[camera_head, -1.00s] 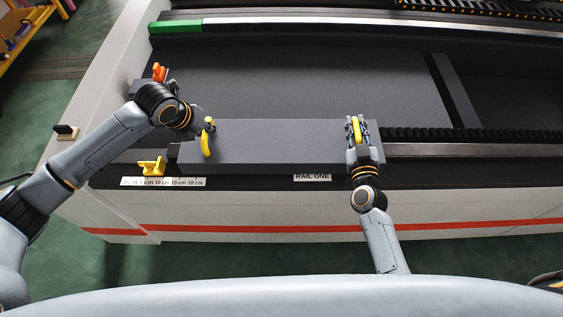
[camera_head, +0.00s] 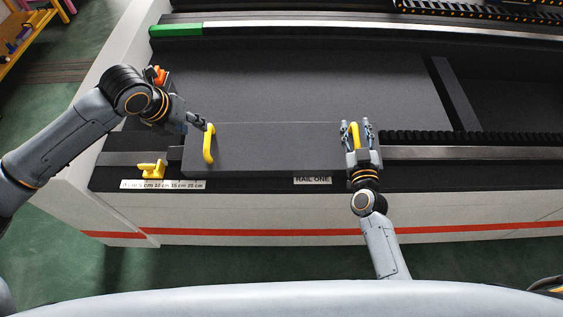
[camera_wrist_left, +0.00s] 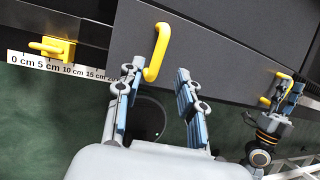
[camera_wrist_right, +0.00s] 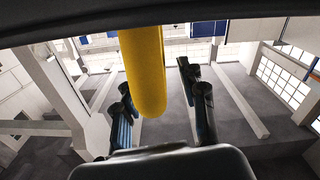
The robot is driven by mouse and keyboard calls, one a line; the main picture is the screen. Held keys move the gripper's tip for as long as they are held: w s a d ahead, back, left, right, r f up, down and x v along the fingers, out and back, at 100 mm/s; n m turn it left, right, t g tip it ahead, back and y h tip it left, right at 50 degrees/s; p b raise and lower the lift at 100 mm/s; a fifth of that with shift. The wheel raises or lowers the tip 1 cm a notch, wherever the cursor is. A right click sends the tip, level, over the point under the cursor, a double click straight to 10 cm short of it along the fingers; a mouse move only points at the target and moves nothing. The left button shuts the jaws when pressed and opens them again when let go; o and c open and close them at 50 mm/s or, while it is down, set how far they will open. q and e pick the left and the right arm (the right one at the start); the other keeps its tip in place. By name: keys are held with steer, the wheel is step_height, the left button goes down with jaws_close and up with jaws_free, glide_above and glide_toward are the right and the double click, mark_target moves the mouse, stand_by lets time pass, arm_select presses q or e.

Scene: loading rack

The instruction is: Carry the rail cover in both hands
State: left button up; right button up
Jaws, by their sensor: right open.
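The rail cover (camera_head: 280,150) is a long dark grey box lying along the rail, with a yellow handle near each end. The left handle (camera_head: 209,143) also shows in the left wrist view (camera_wrist_left: 158,52). My left gripper (camera_head: 200,123) is open and empty, just beyond the far end of the left handle; its fingers (camera_wrist_left: 155,84) point toward that handle, apart from it. My right gripper (camera_head: 357,128) is open, its fingers on either side of the right handle (camera_head: 355,136). In the right wrist view that handle (camera_wrist_right: 144,70) stands between the spread fingers (camera_wrist_right: 160,93).
A yellow clamp (camera_head: 152,169) sits left of the cover above a centimetre scale (camera_head: 163,185). An orange clamp (camera_head: 160,75) stands behind my left wrist. A RAIL ONE label (camera_head: 312,181) is in front of the cover. A black cable chain (camera_head: 470,135) lies to the right.

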steer(key=shift+s, duration=0.2)
arm_select(q)
steer(key=v, duration=0.3)
steer(key=shift+s+r, duration=0.1)
steer(key=shift+r, duration=0.05)
arm_select(e)
steer(key=s, duration=1.1)
steer(key=shift+s+a, duration=0.25)
steer(key=shift+s, duration=0.05)
arm_select(q)
steer(key=shift+a, duration=0.1)
steer(key=a, duration=0.2)
steer(key=a+p, duration=0.1)
steer(key=a, duration=0.1)
steer(key=s+a, duration=0.1)
steer(key=shift+a, duration=0.4)
arm_select(e)
steer(key=shift+r, duration=0.75)
